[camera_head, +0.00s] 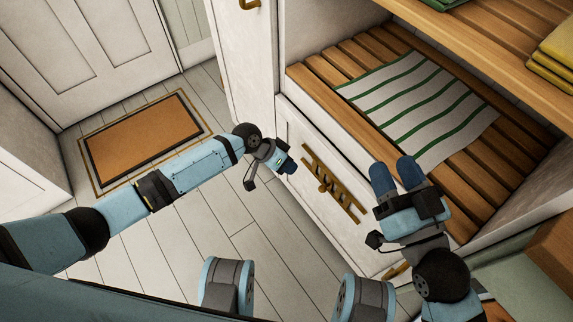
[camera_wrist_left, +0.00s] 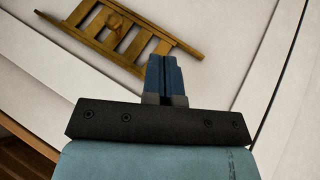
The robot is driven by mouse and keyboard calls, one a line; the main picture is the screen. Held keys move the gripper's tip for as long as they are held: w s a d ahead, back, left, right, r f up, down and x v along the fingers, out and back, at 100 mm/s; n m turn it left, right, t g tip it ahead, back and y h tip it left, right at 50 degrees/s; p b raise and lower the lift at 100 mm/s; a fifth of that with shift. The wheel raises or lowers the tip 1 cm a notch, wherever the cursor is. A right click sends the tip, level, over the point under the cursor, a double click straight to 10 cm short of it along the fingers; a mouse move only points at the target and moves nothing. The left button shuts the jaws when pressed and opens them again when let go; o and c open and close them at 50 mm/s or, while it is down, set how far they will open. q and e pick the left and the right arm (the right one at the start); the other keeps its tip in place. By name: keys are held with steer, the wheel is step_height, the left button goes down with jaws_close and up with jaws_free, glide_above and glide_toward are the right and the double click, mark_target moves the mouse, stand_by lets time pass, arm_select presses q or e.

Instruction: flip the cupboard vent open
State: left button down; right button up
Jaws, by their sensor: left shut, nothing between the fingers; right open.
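The cupboard vent (camera_head: 333,186) is a brass-coloured slatted grille on the white cupboard front below the slatted shelf. It also shows at the top of the left wrist view (camera_wrist_left: 122,32), with light gaps between its bars. My left gripper (camera_head: 290,166) is shut and empty, just left of the vent's upper end in the head view. In the left wrist view its blue fingertips (camera_wrist_left: 164,62) are together, beside the vent's lower edge; I cannot tell whether they touch it. My right gripper (camera_head: 395,168) is open and empty, over the shelf edge right of the vent.
A wooden slatted shelf (camera_head: 310,80) holds a green-striped cloth (camera_head: 420,100). An upper shelf (camera_head: 490,45) carries folded yellow cloths (camera_head: 558,60). A brass handle (camera_head: 397,270) is low on the cupboard. An orange doormat (camera_head: 140,135) lies on the open floor at left.

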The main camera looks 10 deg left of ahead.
mark_target(319, 189)
arm_select(q)
steer(key=s+d+f+b, duration=0.2)
steer(key=d+f, duration=0.1)
steer(key=d, duration=0.4)
steer(key=shift+f, duration=0.3)
arm_select(e)
steer(key=shift+a+f+g+y, duration=0.15)
steer(key=shift+f+g+y, duration=0.1)
steer(key=shift+f, duration=0.3)
steer(key=shift+a+f+g+y, duration=0.15)
steer(key=shift+f+g, duration=0.1)
steer(key=shift+f, duration=0.25)
arm_select(q)
steer(key=shift+s+d+r+p, duration=0.1)
steer(key=shift+s+d+p, duration=0.7)
steer(key=shift+p, duration=0.15)
arm_select(e)
step_height(319, 189, up, 3)
steer(key=shift+s+d+f+t, duration=0.1)
steer(key=shift+t, duration=0.5)
